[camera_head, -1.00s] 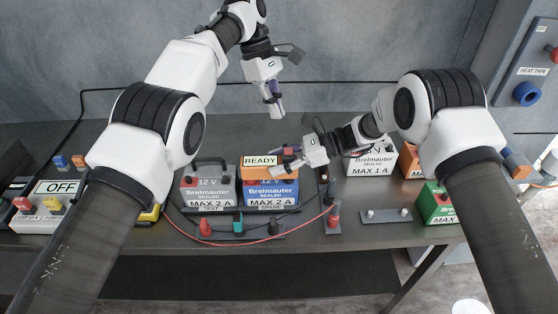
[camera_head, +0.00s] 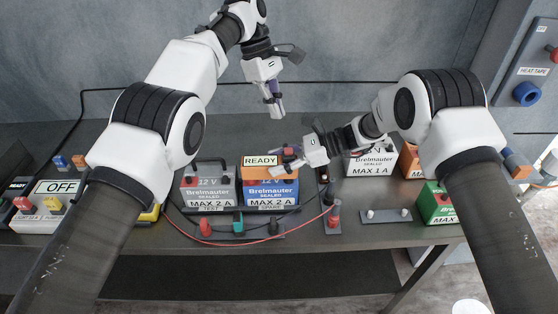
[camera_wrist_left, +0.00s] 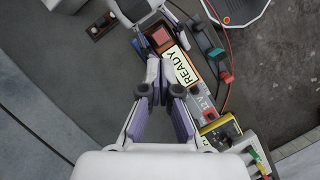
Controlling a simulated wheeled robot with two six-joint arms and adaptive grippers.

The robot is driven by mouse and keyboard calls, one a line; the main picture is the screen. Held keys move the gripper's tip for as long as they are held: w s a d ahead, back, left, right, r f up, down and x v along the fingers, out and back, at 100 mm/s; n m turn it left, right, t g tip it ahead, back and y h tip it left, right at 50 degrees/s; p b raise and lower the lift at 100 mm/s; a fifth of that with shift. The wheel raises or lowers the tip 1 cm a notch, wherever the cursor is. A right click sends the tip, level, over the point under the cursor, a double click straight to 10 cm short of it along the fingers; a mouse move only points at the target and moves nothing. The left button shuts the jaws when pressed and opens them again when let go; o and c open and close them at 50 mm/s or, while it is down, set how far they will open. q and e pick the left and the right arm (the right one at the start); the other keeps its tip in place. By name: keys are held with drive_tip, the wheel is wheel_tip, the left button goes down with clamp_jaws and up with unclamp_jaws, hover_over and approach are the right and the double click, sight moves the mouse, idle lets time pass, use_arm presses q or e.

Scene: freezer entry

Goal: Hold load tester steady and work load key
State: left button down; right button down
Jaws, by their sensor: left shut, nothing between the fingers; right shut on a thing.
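The load tester (camera_head: 255,172) is an orange box with a READY display. It stands among the batteries at the middle of the bench and also shows in the left wrist view (camera_wrist_left: 158,28). A reddish square (camera_wrist_left: 160,37) on its top, beside the display, looks like the load key. My right gripper (camera_head: 286,160) is shut on the tester at its right side; the exact contact is partly hidden. My left gripper (camera_head: 277,113) is shut and empty, raised above and behind the tester. Its fingers (camera_wrist_left: 164,92) point down toward the bench in the left wrist view.
A grey battery (camera_head: 208,188) and a blue battery (camera_head: 271,192) stand by the tester. Red and black leads run in front to a clip holder (camera_head: 235,232). A white battery (camera_head: 370,164) and a green one (camera_head: 436,204) stand right. An OFF box (camera_head: 50,215) is left.

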sight(286, 151)
drive_tip(key=shift+s+f, duration=0.1)
use_arm(q)
drive_tip(key=s+t+h, duration=0.1)
drive_tip(key=h, duration=0.1)
drive_tip(key=d+r+t+h, duration=0.1)
drive_tip(key=h, duration=0.1)
drive_tip(key=s+d+r+t+h, duration=0.1)
drive_tip(key=h, duration=0.1)
drive_tip(key=shift+s+d, duration=0.2)
drive_tip(key=shift+s, duration=0.1)
drive_tip(key=shift+f, duration=0.15)
drive_tip(key=shift+f, duration=4.3)
